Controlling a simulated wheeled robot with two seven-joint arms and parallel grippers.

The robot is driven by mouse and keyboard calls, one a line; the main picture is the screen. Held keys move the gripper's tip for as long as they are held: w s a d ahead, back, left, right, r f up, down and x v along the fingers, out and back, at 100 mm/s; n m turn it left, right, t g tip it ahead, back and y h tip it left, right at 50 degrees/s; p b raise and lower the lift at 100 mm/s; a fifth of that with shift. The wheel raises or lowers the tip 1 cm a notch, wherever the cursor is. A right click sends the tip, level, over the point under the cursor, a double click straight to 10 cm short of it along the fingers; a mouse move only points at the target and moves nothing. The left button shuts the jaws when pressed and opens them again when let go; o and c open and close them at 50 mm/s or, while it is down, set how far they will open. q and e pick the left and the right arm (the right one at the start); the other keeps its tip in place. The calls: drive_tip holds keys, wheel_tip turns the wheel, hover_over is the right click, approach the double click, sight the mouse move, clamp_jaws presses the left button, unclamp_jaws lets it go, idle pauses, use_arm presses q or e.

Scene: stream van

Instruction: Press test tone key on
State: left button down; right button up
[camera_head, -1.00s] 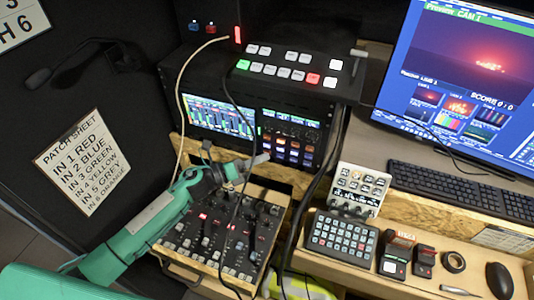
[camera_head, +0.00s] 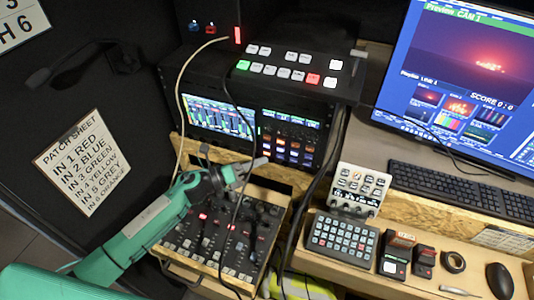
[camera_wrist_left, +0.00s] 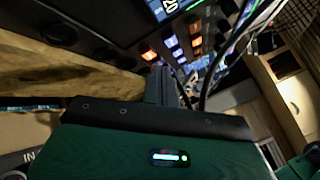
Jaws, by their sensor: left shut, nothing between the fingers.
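My left gripper (camera_head: 259,163) is shut and empty in the head view, its tip just below the rack panel of lit keys (camera_head: 288,140). That panel has rows of orange, white and blue keys under a small screen (camera_head: 290,118). In the left wrist view, the gripper (camera_wrist_left: 158,82) points at the lit keys (camera_wrist_left: 172,42), close below them. I cannot tell whether it touches the panel. Key labels are too small to read, so I cannot tell which is the test tone key. My right gripper is not in view.
An audio mixer (camera_head: 222,240) lies below my left arm. Black cables hang beside the rack and cross in front of it. A switcher (camera_head: 290,68) sits on top. A keypad (camera_head: 342,240), a small control box (camera_head: 358,190) and a keyboard (camera_head: 460,190) stand to the right.

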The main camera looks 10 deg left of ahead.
use_arm(q)
drive_tip(key=s+a, duration=0.1)
drive_tip(key=s, duration=0.5)
idle(0.3)
idle(0.4)
